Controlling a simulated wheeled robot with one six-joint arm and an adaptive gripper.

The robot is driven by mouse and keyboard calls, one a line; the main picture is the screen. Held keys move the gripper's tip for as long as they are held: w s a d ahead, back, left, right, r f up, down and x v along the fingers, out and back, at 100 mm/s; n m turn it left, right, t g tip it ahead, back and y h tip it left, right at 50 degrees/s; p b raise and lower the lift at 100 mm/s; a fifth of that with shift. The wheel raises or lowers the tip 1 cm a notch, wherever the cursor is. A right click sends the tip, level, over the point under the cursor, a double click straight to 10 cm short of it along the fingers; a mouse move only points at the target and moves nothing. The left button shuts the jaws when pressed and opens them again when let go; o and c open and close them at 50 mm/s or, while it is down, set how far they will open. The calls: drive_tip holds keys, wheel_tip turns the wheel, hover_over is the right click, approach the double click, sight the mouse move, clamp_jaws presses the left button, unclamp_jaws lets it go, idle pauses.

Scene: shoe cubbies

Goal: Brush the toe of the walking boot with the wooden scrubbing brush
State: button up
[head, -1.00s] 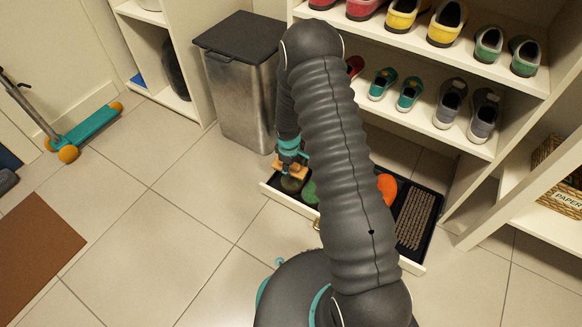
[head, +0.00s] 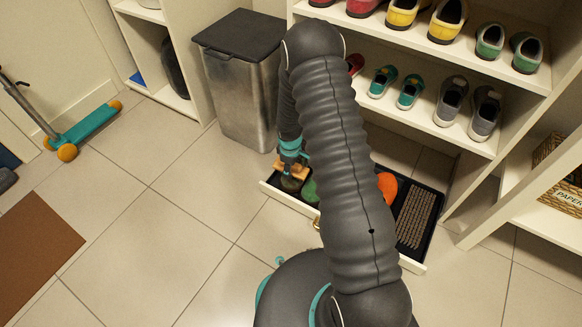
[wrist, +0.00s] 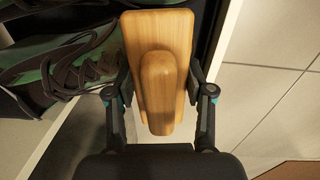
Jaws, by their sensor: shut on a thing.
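The wooden scrubbing brush (wrist: 158,45) shows in the wrist view as a pale wooden block with a raised, rounded grip. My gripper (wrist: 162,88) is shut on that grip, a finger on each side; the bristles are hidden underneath. A dark and green laced shoe, apparently the walking boot (wrist: 60,65), lies left of the brush in the wrist view. I cannot tell whether the brush touches it. In the head view my gripper (head: 291,158) is low over the left end of a shallow drawer, with the brush (head: 293,168) partly visible. My arm hides much of the drawer there.
The open black-lined drawer (head: 432,235) holds an orange item (head: 387,186) and a ribbed mat (head: 415,218). A metal bin (head: 240,95) stands behind left. Shelves with several shoes (head: 450,100) overhang the drawer. A scooter (head: 90,128) stands far left; the tiled floor between is clear.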

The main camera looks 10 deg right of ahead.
drive_tip(key=shift+s+d+r, duration=0.1)
drive_tip(key=shift+s+d, duration=0.5)
drive_tip(key=shift+d, duration=0.1)
drive_tip(key=shift+w+a, duration=0.7)
drive_tip(key=shift+a, duration=0.05)
drive_tip(key=shift+w+a+b, duration=0.35)
drive_tip(key=shift+w+a, duration=0.55)
drive_tip(key=shift+a, duration=0.15)
drive_tip(key=shift+s+d, duration=1.6)
drive_tip(key=shift+d, duration=0.25)
drive_tip(key=shift+w+a+b, duration=0.3)
drive_tip(key=shift+w+a, duration=1.3)
drive_tip(key=shift+a, duration=0.25)
drive_tip(key=shift+s+d, duration=1.6)
drive_tip(key=shift+d, duration=0.25)
drive_tip(key=shift+w+a+f, duration=0.2)
drive_tip(key=shift+w+a, duration=1.4)
drive_tip(key=shift+a, duration=0.25)
drive_tip(key=shift+s+d+r, duration=0.1)
drive_tip(key=shift+s+d, duration=0.6)
drive_tip(key=shift+d, duration=0.15)
drive_tip(key=shift+s+d, duration=0.9)
drive_tip(key=shift+d, duration=0.1)
drive_tip(key=shift+w+a+b, duration=0.5)
drive_tip(key=shift+w+a, duration=1.05)
drive_tip(key=shift+a, duration=0.2)
